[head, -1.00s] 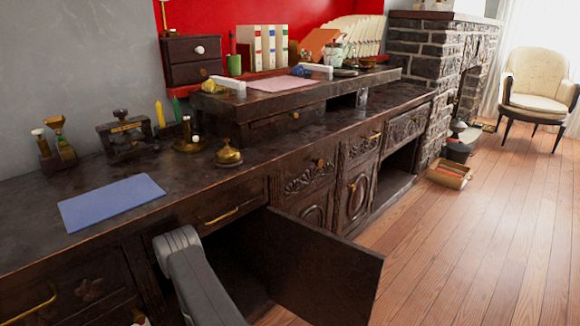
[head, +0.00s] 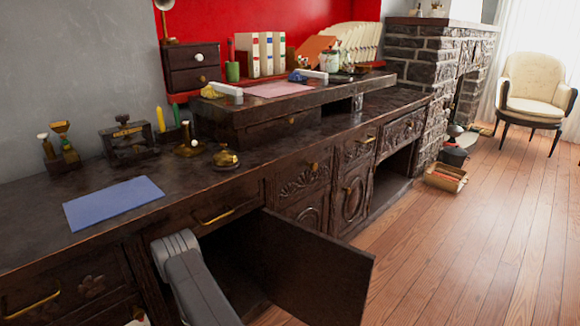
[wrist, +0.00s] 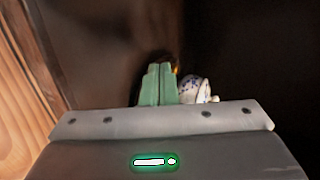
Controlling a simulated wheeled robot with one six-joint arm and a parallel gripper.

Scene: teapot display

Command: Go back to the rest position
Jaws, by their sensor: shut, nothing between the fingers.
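My gripper (wrist: 158,84) shows in the wrist view with its two pale green fingers together and nothing between them. A white teapot-like thing with blue marks (wrist: 194,90) is just right of the fingers, partly hidden by my gripper's body. Whether they touch cannot be told. In the head view my arm reaches down in front of the open cupboard, left of its dark door (head: 312,268); my gripper is out of sight there.
The open door juts over the wooden floor (head: 480,225). The counter holds a blue mat (head: 114,204), a brass bell (head: 225,158) and a raised shelf. A box (head: 446,178) and a chair (head: 534,90) stand farther off. Floor on the right is clear.

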